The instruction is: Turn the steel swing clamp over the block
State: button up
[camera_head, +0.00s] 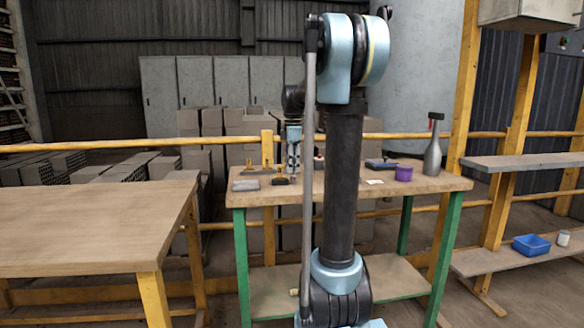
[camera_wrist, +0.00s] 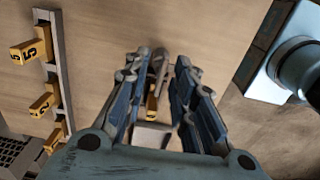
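In the wrist view, a grey steel piece that looks like the swing clamp (camera_wrist: 159,62) lies between my fingertips, with a yellow part below it. A pale grey block (camera_wrist: 152,136) shows nearer the palm, partly hidden by my gripper. I cannot tell how the clamp lies over the block. My gripper (camera_wrist: 164,66) points down with its two fingers apart on either side of the clamp; no firm contact shows. In the head view my gripper (camera_head: 293,168) is low over the left part of the green-legged workbench (camera_head: 440,182); the clamp is too small there to make out.
A rail with several yellow numbered tags (camera_wrist: 42,104) stands left in the wrist view. An empty wooden table (camera_head: 90,225) stands left.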

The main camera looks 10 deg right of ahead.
grip_shut()
jog(key=shift+m, duration=0.4)
jog(key=m, duration=0.7)
jog(key=shift+w, duration=0.1)
jog(key=m, duration=0.5)
jog(key=shift+m, duration=0.4)
jog(key=m, duration=0.4)
jog(key=shift+m, duration=0.3)
grip_release()
